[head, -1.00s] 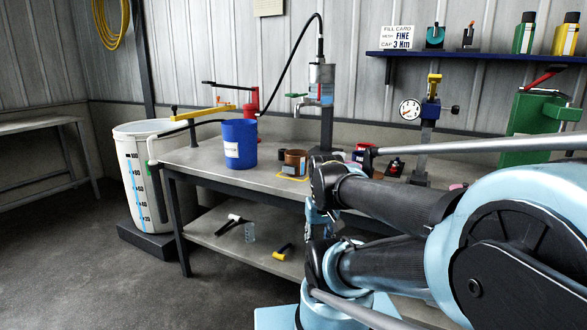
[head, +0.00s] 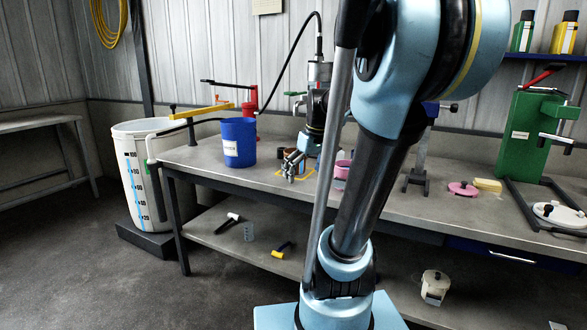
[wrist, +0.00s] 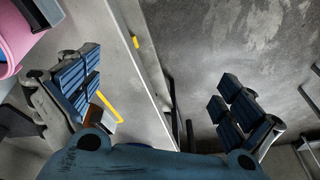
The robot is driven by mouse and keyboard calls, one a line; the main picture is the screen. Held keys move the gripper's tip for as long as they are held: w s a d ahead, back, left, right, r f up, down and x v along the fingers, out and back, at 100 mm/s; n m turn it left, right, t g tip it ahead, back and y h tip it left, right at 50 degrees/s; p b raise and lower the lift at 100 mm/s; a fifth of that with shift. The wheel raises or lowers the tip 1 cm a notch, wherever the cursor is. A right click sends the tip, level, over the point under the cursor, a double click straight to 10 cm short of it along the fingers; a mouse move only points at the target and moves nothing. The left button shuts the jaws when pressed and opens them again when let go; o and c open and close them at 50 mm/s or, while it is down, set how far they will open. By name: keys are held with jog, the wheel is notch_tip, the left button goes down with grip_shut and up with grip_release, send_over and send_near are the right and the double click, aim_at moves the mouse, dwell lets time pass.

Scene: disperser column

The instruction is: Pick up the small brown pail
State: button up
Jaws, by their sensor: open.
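The small brown pail (head: 289,152) stands on the bench inside a yellow outlined square, and is mostly hidden behind my gripper in the head view. In the wrist view a brown and pale piece (wrist: 97,112), likely the pail, shows beside the left finger, which covers much of it. My gripper (head: 291,168) is above the bench at the front of the pail, pointing down and left. In the wrist view my gripper (wrist: 165,95) has its fingers wide apart, with nothing between them but the bench edge and floor beyond.
A blue bucket (head: 239,143) stands left of the pail. A pink container (head: 342,170) is close on the right, and also shows at the wrist view's upper left (wrist: 35,30). A dispenser column with a hose stands behind. The bench front edge (head: 230,187) is near.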

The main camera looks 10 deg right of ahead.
jog(key=w+d+r+n+y, duration=0.1)
jog(key=w+d+r+n, duration=0.15)
jog(key=w, duration=0.95)
jog(key=w+d+r+n+y, duration=0.1)
jog(key=w+r+n, duration=0.15)
jog(key=w, duration=0.85)
jog(key=x, duration=1.1)
jog(key=shift+w+d+f, duration=0.2)
jog(key=shift+w+f, duration=0.15)
jog(key=shift+t, duration=0.3)
jog(key=c, duration=1.2)
jog(key=shift+r, duration=0.1)
